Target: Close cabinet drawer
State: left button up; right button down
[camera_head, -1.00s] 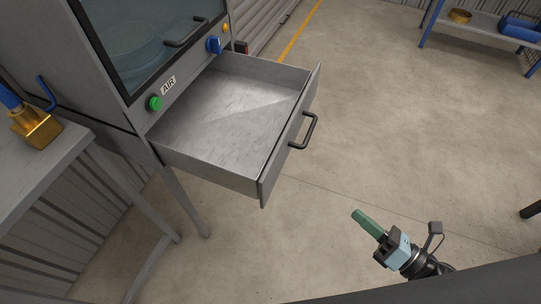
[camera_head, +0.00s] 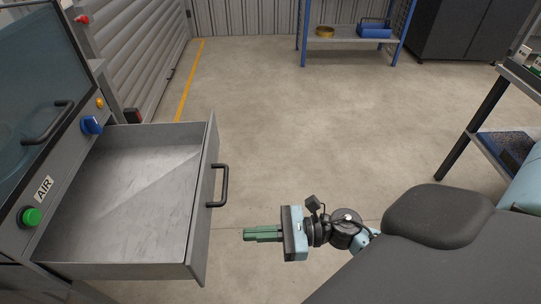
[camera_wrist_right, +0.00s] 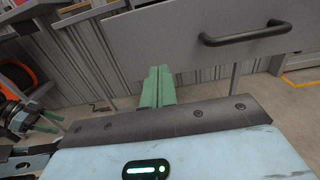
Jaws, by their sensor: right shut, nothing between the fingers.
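The cabinet drawer (camera_head: 130,190) is pulled out, grey and empty, with its front panel (camera_head: 203,215) facing right and a black bar handle (camera_head: 224,186). My right gripper (camera_head: 246,234) has green fingers, shut and empty, pointing left at the panel below the handle in the head view, with a visible gap. In the right wrist view the shut fingertips (camera_wrist_right: 159,71) overlap the panel's lower edge (camera_wrist_right: 150,42), left of the handle (camera_wrist_right: 245,35). My left gripper (camera_wrist_right: 42,121) shows small at the left edge of that view; its opening is unclear.
The cabinet carries a green button (camera_head: 31,216), a blue knob (camera_head: 92,125) and a door handle (camera_head: 47,123). A blue-framed shelf (camera_head: 345,42) stands at the back. Another table (camera_head: 505,150) stands at right. The floor right of the drawer is clear.

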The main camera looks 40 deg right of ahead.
aim_at(203, 237)
jog(key=p+x, duration=0.1)
jog(key=x, duration=0.6)
jog(key=shift+r, duration=0.1)
jog(key=shift+w+a, duration=0.4)
jog(key=shift+a, duration=0.2)
pick_arm(q)
jog(key=shift+s+d+r, duration=0.2)
jog(key=shift+s+r, duration=0.05)
jog(key=shift+r, duration=0.35)
jog(key=shift+w+a, duration=0.1)
